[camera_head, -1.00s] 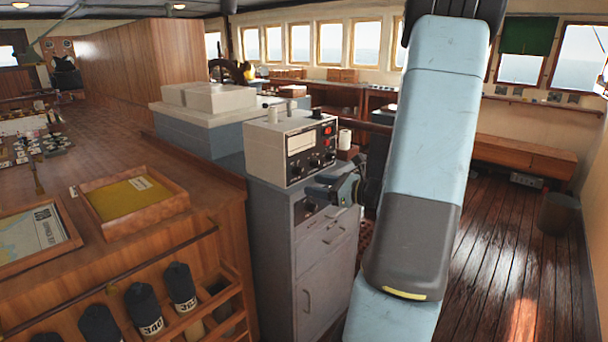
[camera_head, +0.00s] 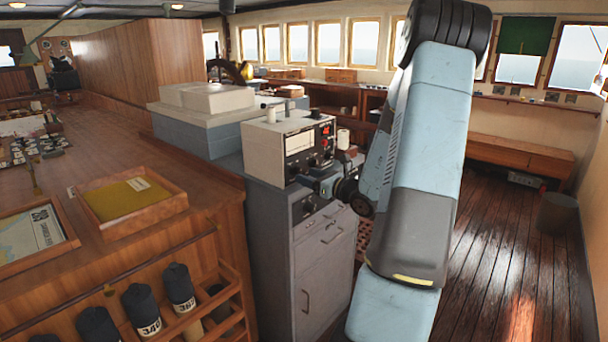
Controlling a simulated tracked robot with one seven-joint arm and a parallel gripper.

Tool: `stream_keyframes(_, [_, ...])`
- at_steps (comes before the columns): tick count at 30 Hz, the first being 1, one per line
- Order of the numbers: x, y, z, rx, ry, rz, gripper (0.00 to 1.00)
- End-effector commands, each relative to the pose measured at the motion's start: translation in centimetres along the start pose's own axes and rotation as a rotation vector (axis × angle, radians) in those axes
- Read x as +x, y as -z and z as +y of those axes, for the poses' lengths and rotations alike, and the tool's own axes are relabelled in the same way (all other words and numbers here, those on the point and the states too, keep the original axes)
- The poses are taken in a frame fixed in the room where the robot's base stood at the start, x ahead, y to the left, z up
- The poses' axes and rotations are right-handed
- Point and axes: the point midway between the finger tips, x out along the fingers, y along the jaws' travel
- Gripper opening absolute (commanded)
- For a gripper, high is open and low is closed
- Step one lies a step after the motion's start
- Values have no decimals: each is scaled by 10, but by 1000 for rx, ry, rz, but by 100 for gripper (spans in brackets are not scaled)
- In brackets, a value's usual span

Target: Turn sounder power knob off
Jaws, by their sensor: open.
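The sounder (camera_head: 288,147) is a cream box with a black front panel, standing on the grey cabinet. Its front has a pale display window (camera_head: 299,143), a small red readout (camera_head: 326,131) and several dark knobs (camera_head: 313,162) low on the panel. The power knob cannot be told apart at this size. My gripper (camera_head: 318,184) is open, just in front of and below the lower front of the sounder. I cannot tell whether it touches a knob. My blue arm covers the area to the right of it.
The grey cabinet (camera_head: 327,272) has drawers and a handled door below the sounder. A wooden counter with a yellow-lined tray (camera_head: 125,197) and rolled charts stands at left. A wooden bench (camera_head: 520,150) runs along the right.

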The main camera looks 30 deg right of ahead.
Motion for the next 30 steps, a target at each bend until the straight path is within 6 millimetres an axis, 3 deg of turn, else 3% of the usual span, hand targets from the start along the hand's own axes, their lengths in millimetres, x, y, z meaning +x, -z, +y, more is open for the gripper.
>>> stream_keyframes(3, [18, 0, 1, -1, -2, -1, 57])
stream_keyframes(9, [34, 0, 0, -1, -2, -1, 57])
stream_keyframes(20, [37, 0, 1, -1, -1, 0, 57])
stream_keyframes(30, [37, 0, 0, -1, -1, 0, 24])
